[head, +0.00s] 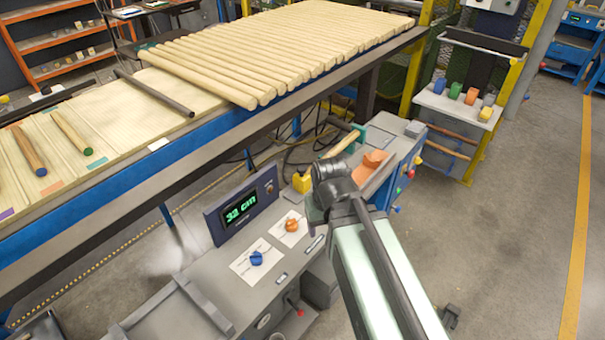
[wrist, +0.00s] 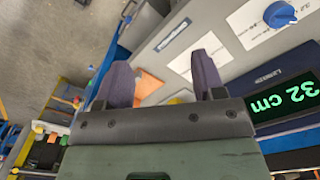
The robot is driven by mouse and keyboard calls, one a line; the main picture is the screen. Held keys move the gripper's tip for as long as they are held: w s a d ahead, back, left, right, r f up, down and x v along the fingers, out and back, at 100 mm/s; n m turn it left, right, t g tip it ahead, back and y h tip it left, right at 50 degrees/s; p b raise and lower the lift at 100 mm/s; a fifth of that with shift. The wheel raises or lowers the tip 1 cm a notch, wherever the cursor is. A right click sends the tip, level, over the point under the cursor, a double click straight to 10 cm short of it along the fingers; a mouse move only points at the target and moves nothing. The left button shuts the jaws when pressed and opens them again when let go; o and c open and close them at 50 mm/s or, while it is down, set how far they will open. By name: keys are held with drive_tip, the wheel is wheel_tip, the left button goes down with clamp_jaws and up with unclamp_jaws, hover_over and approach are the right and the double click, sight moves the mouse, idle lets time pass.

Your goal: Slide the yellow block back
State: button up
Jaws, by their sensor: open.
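A yellow block (head: 302,182) sits on the grey console beside the display, left of my arm's wrist in the head view. A small patch of yellow (wrist: 178,100) shows between my fingers in the wrist view, mostly hidden by the gripper body; I cannot tell for sure that it is the same block. My gripper (wrist: 160,62) is open, its two purple fingers apart with nothing held between them. It is over the console; its fingers are largely hidden behind the wrist in the head view.
The display (head: 240,207) reads 32 cm. Blue (head: 257,258) and orange (head: 292,225) knobs stand on white plates. An orange piece (head: 375,159) and a wooden rod (head: 343,142) lie behind my wrist. A side shelf (head: 440,103) holds coloured blocks, including another yellow one (head: 486,113).

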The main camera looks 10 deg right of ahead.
idle(0.4)
drive_tip(key=shift+r, duration=0.2)
drive_tip(key=shift+c, duration=0.4)
wheel_tip(320, 180, up, 8)
drive_tip(key=n+p, duration=0.8)
drive_tip(key=n, duration=0.9)
hover_over(302, 168)
wheel_tip(302, 168, down, 11)
drive_tip(key=b, duration=1)
drive_tip(key=shift+f+b, duration=0.1)
drive_tip(key=shift+b, duration=0.25)
drive_tip(key=shift+r, duration=0.2)
